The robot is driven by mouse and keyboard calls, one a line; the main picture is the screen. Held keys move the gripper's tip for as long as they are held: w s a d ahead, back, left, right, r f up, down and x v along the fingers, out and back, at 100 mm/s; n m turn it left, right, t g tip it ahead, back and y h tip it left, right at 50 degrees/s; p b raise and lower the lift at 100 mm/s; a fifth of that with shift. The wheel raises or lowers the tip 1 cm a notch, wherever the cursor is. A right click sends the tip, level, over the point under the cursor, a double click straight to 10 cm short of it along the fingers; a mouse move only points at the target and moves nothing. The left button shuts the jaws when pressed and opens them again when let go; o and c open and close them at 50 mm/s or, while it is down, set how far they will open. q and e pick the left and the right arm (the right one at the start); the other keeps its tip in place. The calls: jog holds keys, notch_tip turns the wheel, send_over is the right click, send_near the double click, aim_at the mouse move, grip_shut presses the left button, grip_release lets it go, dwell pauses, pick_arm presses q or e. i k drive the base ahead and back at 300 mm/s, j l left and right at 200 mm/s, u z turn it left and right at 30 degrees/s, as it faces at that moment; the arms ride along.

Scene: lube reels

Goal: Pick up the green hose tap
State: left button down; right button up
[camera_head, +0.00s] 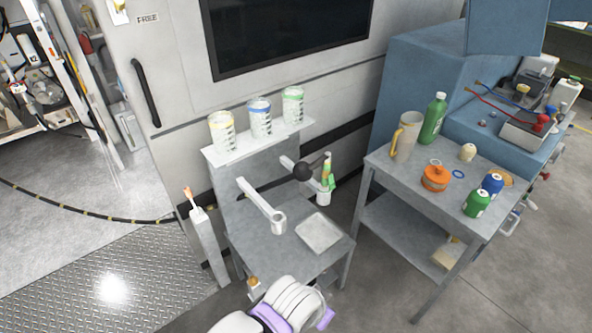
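The green hose tap (328,181) stands upright in a small light cup-shaped holder (324,197) on the right bracket of the grey stand. Its upper part is pale and orange. Nothing of mine touches the tap.
The left bracket (262,207) ends in an empty-looking cup. An orange-topped item (190,197) stands in a post at left. A square tray (319,233) lies on the stand. Three clear containers (260,118) line its top. The right table (384,165) holds a jug and bottles.

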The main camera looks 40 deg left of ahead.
aim_at(323, 187)
jog(key=i+l+u, duration=0.2)
jog(key=u, duration=0.25)
jog(key=i+l+u, duration=0.2)
jog(key=u, duration=0.25)
jog(key=i+l+u, duration=0.15)
jog(key=l+u, duration=0.3)
jog(key=i+l+u, duration=0.1)
jog(key=l+u, duration=0.15)
jog(key=u, duration=0.2)
jog(key=l+u, duration=0.45)
